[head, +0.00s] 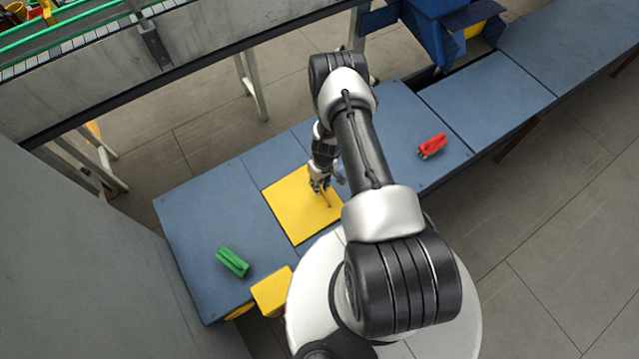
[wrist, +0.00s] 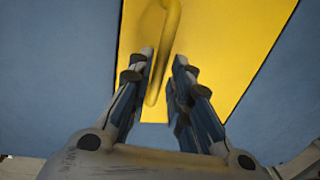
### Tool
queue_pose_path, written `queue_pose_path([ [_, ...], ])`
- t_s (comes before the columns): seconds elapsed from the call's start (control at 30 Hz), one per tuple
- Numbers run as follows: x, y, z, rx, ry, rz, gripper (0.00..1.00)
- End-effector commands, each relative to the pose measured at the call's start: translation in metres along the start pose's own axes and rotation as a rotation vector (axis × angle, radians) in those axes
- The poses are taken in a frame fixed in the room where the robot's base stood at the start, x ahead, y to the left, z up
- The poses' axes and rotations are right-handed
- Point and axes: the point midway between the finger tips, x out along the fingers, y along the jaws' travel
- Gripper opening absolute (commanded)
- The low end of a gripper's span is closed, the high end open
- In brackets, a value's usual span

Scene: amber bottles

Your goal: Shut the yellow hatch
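The yellow hatch (head: 287,208) is a square panel in the blue worktop. It looks flat, about level with the blue panels around it, though a small tilt is hard to judge from here. A yellow bar handle (head: 328,199) stands on it. My gripper (head: 320,187) is over the hatch, beside the handle. In the wrist view, my gripper (wrist: 164,60) is open, with the handle (wrist: 168,35) running between and beyond its fingertips; contact cannot be told. The hatch (wrist: 225,40) fills the middle of that view. My arm hides the hatch's right part in the head view.
A green object (head: 232,262) lies on the left blue panel (head: 205,220). A red object (head: 432,146) lies on the right panel. A yellow block (head: 272,291) sits at the front edge. A conveyor (head: 90,35) runs behind, and a blue machine (head: 440,35) stands at the back.

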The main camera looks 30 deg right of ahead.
Motion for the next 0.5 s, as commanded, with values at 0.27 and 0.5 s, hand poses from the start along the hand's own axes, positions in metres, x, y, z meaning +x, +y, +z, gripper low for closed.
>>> queue_pose_path([
  [0.27, -0.0001, -0.0003, 0.0001, 0.0, -0.001, -0.001, 0.0],
  [0.5, -0.0001, -0.0008, 0.0003, 0.0, -0.001, -0.001, 0.0],
])
